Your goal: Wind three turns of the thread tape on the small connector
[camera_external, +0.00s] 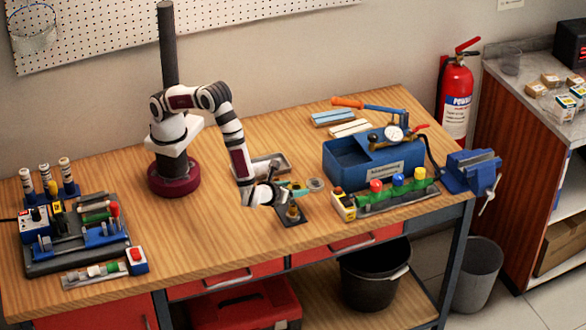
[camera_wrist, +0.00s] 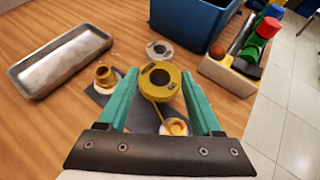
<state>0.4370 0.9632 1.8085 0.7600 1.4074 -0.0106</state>
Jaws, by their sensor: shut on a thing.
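My gripper (camera_wrist: 159,78) has teal fingers and is shut on a yellow tape spool (camera_wrist: 161,88), a ring with a dark centre hole. A thin yellow strip runs from the spool down towards a near brass connector (camera_wrist: 177,126) with a white base. Another brass connector (camera_wrist: 105,76) stands farther left on the dark plate (camera_wrist: 146,117). I cannot tell for sure which is smaller, or whether any tape is wound on. In the external view my gripper (camera_external: 290,190) is low over the plate, and one brass connector (camera_external: 293,212) shows there.
A grey ring (camera_wrist: 160,50) lies beyond the spool. A metal tray (camera_wrist: 58,62) is at the left.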

